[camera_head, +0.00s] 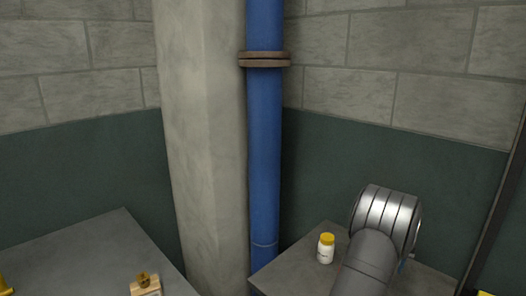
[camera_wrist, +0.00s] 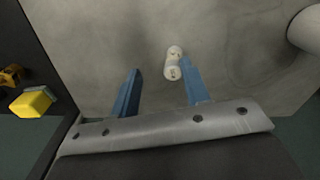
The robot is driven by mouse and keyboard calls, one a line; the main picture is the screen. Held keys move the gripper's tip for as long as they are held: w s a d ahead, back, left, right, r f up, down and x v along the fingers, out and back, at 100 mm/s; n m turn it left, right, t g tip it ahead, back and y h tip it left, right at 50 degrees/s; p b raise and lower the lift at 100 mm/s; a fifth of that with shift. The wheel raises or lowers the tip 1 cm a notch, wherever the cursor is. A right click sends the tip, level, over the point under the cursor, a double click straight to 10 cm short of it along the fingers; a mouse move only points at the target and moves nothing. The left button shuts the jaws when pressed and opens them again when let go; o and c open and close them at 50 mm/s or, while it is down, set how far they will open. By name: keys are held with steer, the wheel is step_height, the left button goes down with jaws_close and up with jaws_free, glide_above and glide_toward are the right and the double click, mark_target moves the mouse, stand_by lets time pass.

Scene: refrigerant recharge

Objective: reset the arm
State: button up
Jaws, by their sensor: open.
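My gripper (camera_wrist: 160,67) is in the wrist view, its two blue fingers apart with nothing held between them. A small white cylindrical thing (camera_wrist: 173,62) with brownish spots lies on a grey surface beyond the fingertips, closer to the right finger. I cannot tell whether the finger touches it. In the head view, my arm with its ribbed silver joint is at the lower right and hides the gripper. A white bottle with a yellow cap (camera_head: 326,248) stands upright on a grey bench (camera_head: 290,268), just left of my arm.
A blue pipe (camera_head: 265,160) with a brown flange runs up beside a concrete pillar (camera_head: 205,140). Another grey bench (camera_head: 80,255) at lower left bears a small wooden item (camera_head: 146,286). The wrist view shows a yellow block (camera_wrist: 33,102) at left and a pale rounded thing (camera_wrist: 306,29) at upper right.

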steer(key=s+d+r, duration=0.4)
steer(key=s+r, duration=0.2)
steer(key=s, duration=0.2)
steer(key=w+a+n, duration=0.3)
steer(key=w+a, duration=0.5)
steer(key=a, duration=0.5)
steer(key=w+a+n, duration=0.4)
steer(key=w+a, duration=0.4)
steer(key=a, duration=0.6)
steer(key=w+a+n, duration=0.1)
steer(key=a+n, duration=0.5)
steer(key=a, duration=2.3)
steer(key=shift+w+a+r, duration=0.25)
steer(key=shift+w+r, duration=0.05)
steer(key=shift+w, duration=0.05)
steer(key=d+m, duration=0.4)
steer(key=d, duration=1.8)
steer(key=shift+f, duration=0.2)
